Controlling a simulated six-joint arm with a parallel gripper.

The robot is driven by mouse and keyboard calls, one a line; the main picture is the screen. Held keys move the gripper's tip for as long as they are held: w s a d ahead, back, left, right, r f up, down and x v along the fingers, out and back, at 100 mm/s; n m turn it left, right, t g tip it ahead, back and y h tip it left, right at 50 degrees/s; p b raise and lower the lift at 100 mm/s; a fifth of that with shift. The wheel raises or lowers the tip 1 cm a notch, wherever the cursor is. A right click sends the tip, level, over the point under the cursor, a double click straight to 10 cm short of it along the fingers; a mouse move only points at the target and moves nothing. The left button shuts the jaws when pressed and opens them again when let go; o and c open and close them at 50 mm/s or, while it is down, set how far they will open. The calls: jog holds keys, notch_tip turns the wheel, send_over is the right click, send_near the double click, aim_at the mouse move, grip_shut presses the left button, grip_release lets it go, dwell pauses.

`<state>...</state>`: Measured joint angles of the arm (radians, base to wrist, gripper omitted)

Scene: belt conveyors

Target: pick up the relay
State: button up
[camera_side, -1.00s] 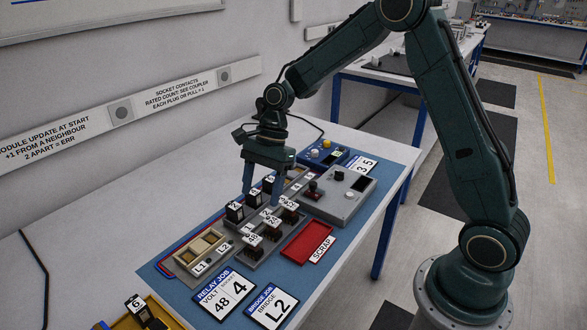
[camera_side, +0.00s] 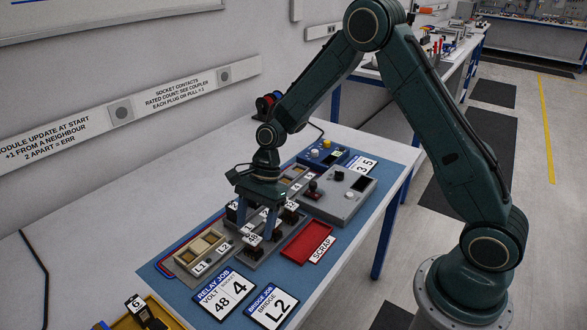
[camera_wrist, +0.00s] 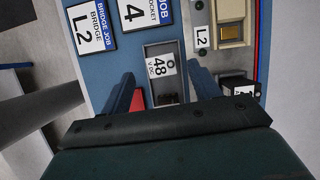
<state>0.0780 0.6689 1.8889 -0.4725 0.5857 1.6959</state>
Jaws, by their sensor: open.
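A relay with a white top marked 48 (camera_side: 252,238) stands in a grey tray on the blue mat. The wrist view shows its label, 48 V DC (camera_wrist: 161,66), face on. My gripper (camera_side: 253,229) is open above this relay. In the wrist view, its two fingers (camera_wrist: 161,80) stand on either side of the label, with gaps. Contact with the relay is not visible. The relay job card (camera_side: 226,293) reads volt 48 and 4.
The red scrap tray (camera_side: 306,243) lies right of the relay. Other relays stand close behind, partly hidden by my gripper. The bridge job card (camera_side: 271,307) lies at the mat's front.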

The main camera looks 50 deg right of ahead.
aim_at(252, 238)
jog(key=shift+d+x, duration=0.2)
jog(key=shift+x, duration=2.25)
jog(key=shift+f, duration=0.1)
jog(key=c, duration=1.1)
notch_tip(252, 238, up, 20)
jog(key=shift+r, duration=0.1)
